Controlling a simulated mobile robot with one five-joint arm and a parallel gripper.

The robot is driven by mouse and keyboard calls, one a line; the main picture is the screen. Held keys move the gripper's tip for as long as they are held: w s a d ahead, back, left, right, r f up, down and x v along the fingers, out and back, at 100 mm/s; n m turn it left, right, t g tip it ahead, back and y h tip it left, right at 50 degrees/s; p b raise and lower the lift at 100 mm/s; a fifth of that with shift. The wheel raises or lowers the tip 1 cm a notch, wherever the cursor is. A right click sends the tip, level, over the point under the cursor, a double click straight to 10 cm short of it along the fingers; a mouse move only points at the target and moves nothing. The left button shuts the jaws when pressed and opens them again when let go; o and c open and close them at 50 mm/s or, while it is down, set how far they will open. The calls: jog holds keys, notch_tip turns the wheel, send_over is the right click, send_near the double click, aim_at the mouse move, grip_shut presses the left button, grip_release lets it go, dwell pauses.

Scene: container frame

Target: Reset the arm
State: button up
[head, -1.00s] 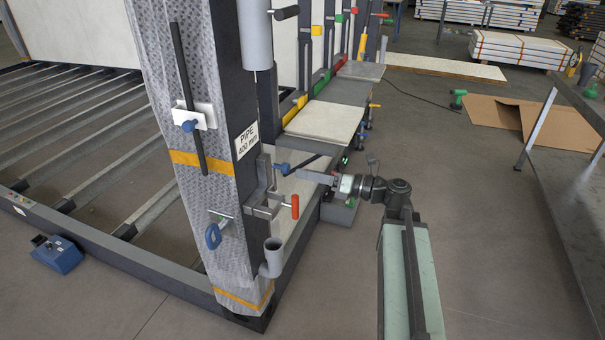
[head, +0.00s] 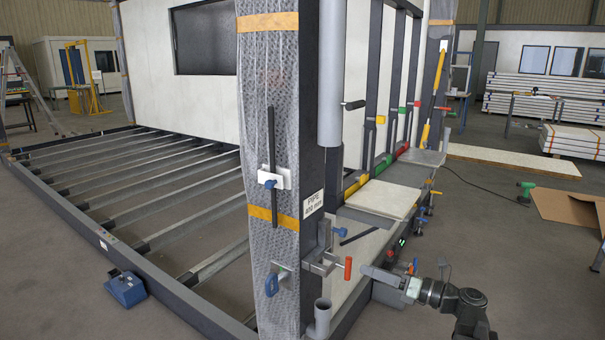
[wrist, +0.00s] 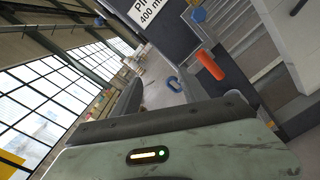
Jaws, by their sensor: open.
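My gripper (head: 378,275) is at the lower right of the head view. It points left towards the clamp with an orange handle (head: 348,268) on the wrapped corner post. In the picture its tip lies just right of that handle, with a small gap; depth is hard to judge. It is open, and I see nothing held in it. My arm runs down to the bottom edge. In the wrist view the orange handle (wrist: 210,65) shows at upper right, and my pale green arm part fills the bottom. The fingertips are not clear there.
A light panel (head: 385,199) lies behind the clamps. A blue pedal box (head: 125,289) stands on the floor at left.

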jog(key=s+a+f+n+g+h, duration=0.2)
jog(key=a+f+n+g, duration=0.3)
jog(key=a, duration=0.3)
jog(key=s+a+f+n+g+h, duration=0.25)
jog(key=a+f+n, duration=0.25)
jog(key=a+f, duration=0.35)
jog(key=s+d+f+n+g+h, duration=0.2)
jog(key=s+d+f+n+h, duration=0.3)
jog(key=f+n, duration=0.4)
jog(key=d+f+n+h, duration=0.1)
jog(key=d+n+h, duration=0.5)
jog(key=d+n, duration=0.5)
notch_tip(320, 180, up, 25)
jog(key=a+n+p, duration=0.2)
jog(key=p, duration=2.3)
jog(key=shift+s+r+p, duration=0.2)
jog(key=shift+s+p, duration=0.1)
jog(key=shift+s, duration=0.1)
jog(key=shift+a+g+y, duration=0.1)
jog(key=shift+g+y, duration=0.15)
